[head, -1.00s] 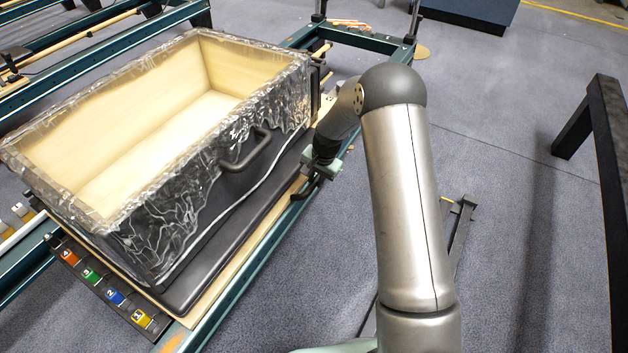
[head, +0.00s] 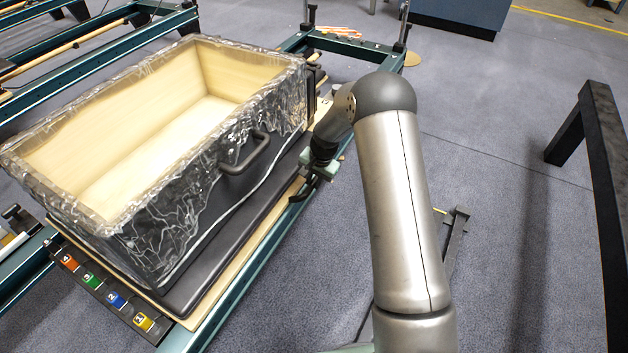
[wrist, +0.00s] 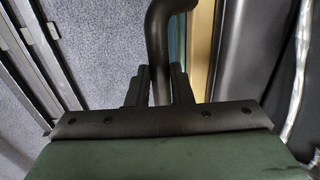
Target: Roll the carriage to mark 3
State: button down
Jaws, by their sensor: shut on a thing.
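The carriage (head: 190,296) is a dark padded platform with a pale wooden edge, sitting on a green-framed reformer. A coloured scale strip (head: 108,300) with red, green, blue and yellow numbered marks lies at its near end; the small digits are hard to read. My gripper (head: 312,180) is at the carriage's right side, near the far end. In the wrist view, its two dark fingers (wrist: 160,88) are closed around a black curved bar (wrist: 158,45) beside the carriage's edge. The bar's lower part and its attachment are hidden.
An open wooden box (head: 210,118) in clear wrap, with a black handle (head: 244,153), stands on the carriage. The reformer's green frame (head: 285,44) has upright posts at the far end. A black bench frame (head: 603,150) stands at the right. Grey floor between is mostly clear.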

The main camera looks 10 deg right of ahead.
jog(key=shift+w+d, duration=0.1)
jog(key=shift+d, duration=0.05)
jog(key=c, duration=1.3)
grip_release()
notch_tip(320, 180, up, 17)
jog(key=s+d+p, duration=0.2)
jog(key=p, duration=0.2)
jog(key=shift+d, duration=0.3)
